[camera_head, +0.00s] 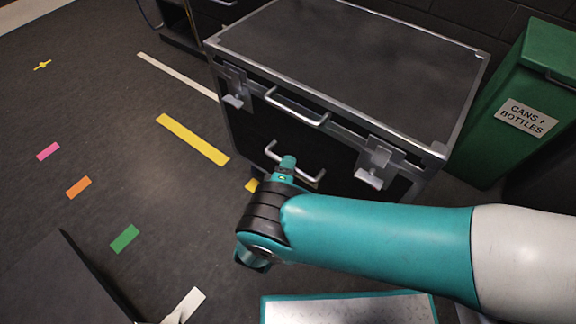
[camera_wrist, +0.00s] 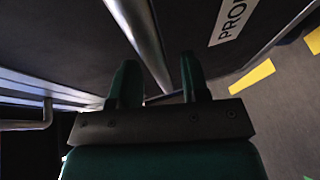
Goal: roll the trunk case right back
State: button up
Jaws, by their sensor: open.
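The trunk case (camera_head: 345,60) is a large black box with silver metal edges, standing upright on the floor. Its near side has two latches, an upper handle (camera_head: 298,108) and a lower handle (camera_head: 300,165). My gripper (camera_head: 288,162) is at the lower handle, partly hidden behind my wrist. In the wrist view my gripper (camera_wrist: 160,85) is open, with a silver bar (camera_wrist: 142,35) running between and beyond its fingers. I cannot tell whether the fingers touch it. Dark panels and a white label reading "PRO" (camera_wrist: 232,18) show beside the bar.
A green "cans + bottles" bin (camera_head: 520,100) stands close to the case's right. Yellow tape (camera_head: 193,139) and a white strip (camera_head: 177,76) mark the floor to its left. Pink, orange and green (camera_head: 125,238) marks lie farther left. The left floor is mostly clear.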

jog(key=shift+w+d+f, duration=0.1)
jog(key=shift+w+d, duration=0.1)
jog(key=shift+w, duration=0.5)
grip_shut()
jog(key=shift+w, duration=0.1)
